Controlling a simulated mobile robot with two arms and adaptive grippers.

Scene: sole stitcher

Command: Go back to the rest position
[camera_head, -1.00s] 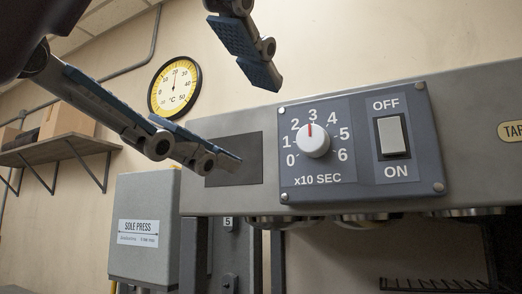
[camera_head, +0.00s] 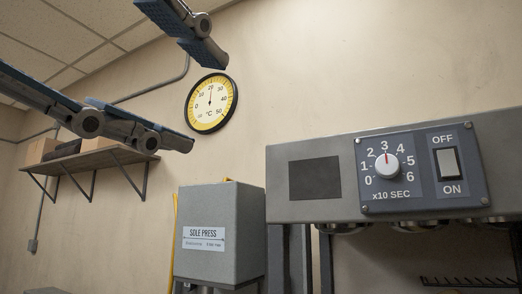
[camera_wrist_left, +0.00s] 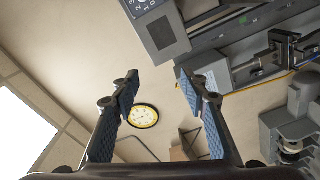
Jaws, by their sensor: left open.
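My left gripper (camera_head: 208,98) is open and empty, its two blue-padded fingers spread wide at the upper left of the head view. Its fingers also show in the left wrist view (camera_wrist_left: 157,88), with nothing between them but the wall and thermometer behind. The control panel (camera_head: 422,168) is at the right of the head view, apart from the gripper. Its dial (camera_head: 387,165) has the red mark at about 3, and its white rocker switch (camera_head: 447,163) sits between OFF and ON. My right gripper is not in view.
A grey sole press box (camera_head: 220,235) stands below the gripper. A yellow round thermometer (camera_head: 211,102) hangs on the wall. A wall shelf (camera_head: 95,160) with boxes is at the left.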

